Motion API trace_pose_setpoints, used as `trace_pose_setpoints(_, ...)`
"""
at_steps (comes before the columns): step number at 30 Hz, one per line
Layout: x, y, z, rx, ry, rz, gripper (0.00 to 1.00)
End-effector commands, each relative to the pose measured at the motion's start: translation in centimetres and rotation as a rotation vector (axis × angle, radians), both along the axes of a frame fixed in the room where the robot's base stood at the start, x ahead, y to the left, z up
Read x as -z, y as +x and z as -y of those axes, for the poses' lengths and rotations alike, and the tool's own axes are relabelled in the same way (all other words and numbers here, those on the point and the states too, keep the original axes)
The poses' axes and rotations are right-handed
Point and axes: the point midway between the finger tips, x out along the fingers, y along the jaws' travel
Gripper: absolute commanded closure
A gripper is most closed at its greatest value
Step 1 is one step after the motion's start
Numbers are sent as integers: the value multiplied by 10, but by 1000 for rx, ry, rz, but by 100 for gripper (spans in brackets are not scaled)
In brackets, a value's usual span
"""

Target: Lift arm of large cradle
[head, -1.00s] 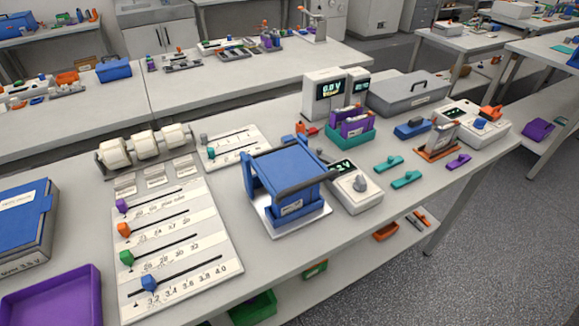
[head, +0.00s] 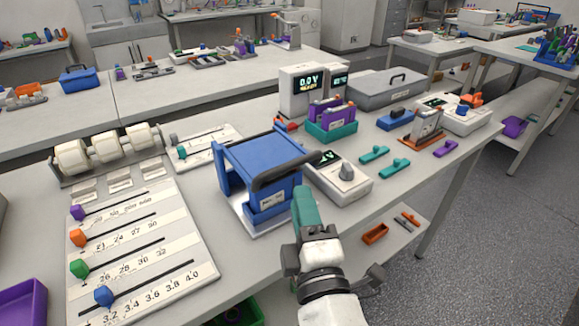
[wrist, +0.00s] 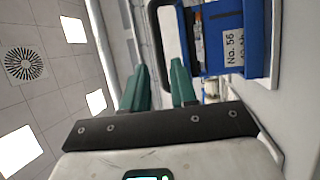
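The large cradle (head: 258,158) is a blue frame on a pale base plate, near the table's front edge. Its arm ends in a thick dark grey bar (head: 284,172) lying along the front top edge. My gripper (head: 303,192) has teal fingers and is just in front of the cradle's right front corner, below the bar in the head picture. In the wrist view the two fingers (wrist: 158,80) are apart with nothing seen held between them. The blue cradle also shows there with a "No. 56" label (wrist: 233,45). Whether a finger touches the bar cannot be told.
A white meter with a knob (head: 340,178) stands right beside the cradle. A slider board (head: 140,240) lies to the left. Behind are a teal holder with purple cells (head: 330,128) and display boxes (head: 303,90). Teal clips (head: 373,155) lie on the right.

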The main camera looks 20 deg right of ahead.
Motion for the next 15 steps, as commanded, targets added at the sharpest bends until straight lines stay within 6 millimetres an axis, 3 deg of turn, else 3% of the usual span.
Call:
trace_pose_setpoints(5,-7,15,0,-4,-10,8,73)
trace_pose_setpoints(15,-19,74,11,-2,-8,7,73)
